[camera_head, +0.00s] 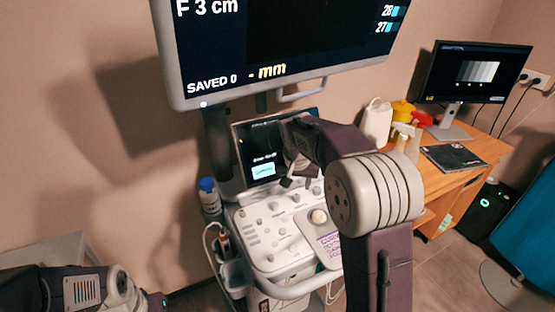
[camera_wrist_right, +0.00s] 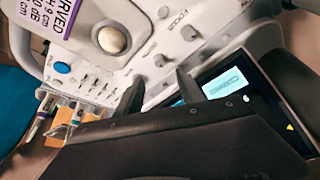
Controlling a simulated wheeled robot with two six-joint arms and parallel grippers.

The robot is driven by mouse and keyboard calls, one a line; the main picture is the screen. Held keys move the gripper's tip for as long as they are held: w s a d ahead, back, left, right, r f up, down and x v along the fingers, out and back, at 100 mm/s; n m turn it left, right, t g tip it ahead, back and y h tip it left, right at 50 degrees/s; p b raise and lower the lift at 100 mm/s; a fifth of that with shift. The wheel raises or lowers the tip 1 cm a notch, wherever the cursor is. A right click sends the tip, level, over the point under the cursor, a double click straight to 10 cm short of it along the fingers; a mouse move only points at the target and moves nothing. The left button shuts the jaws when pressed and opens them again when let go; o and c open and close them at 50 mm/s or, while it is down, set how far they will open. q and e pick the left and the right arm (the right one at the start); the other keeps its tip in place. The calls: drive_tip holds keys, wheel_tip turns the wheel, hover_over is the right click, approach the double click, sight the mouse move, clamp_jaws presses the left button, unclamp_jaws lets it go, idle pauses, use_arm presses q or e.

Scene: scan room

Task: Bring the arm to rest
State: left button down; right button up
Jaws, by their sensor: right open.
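My right arm reaches over an ultrasound machine's control panel (camera_head: 262,232). The right gripper (camera_head: 297,180) is above the panel's back edge, in front of the small touchscreen (camera_head: 256,150). In the right wrist view its two dark fingers (camera_wrist_right: 160,92) are apart with nothing between them; panel knobs and the touchscreen (camera_wrist_right: 238,88) show behind. I cannot tell whether the fingertips touch the panel. My left arm shows only as links at the lower left of the head view; its gripper is out of view.
The big monitor (camera_head: 280,40) hangs above the panel. A blue-capped bottle (camera_head: 209,195) stands at the panel's left. A wooden desk (camera_head: 470,155) at right holds bottles, a white jug (camera_head: 377,122) and a computer screen (camera_head: 468,72). A blue chair (camera_head: 527,240) is at far right.

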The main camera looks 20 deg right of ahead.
drive_tip(key=shift+r, duration=0.15)
drive_tip(key=p+v, duration=0.4)
drive_tip(key=v, duration=0.1)
drive_tip(key=s+a+f+n+g+p, duration=0.1)
drive_tip(key=s+a+f, duration=0.1)
drive_tip(key=s, duration=0.5)
drive_tip(key=s+a+f+n+g+y+p, duration=0.1)
drive_tip(key=s+a+f+n, duration=0.1)
drive_tip(key=s+f, duration=0.2)
drive_tip(key=s+a+f+n+g+y+p, duration=0.1)
drive_tip(key=s+f, duration=0.3)
drive_tip(key=s, duration=0.6)
drive_tip(key=shift+s+a+f+n+p, duration=0.1)
drive_tip(key=shift+s+a+n+p, duration=0.15)
drive_tip(key=shift+a+n+p, duration=0.2)
drive_tip(key=shift+w, duration=0.3)
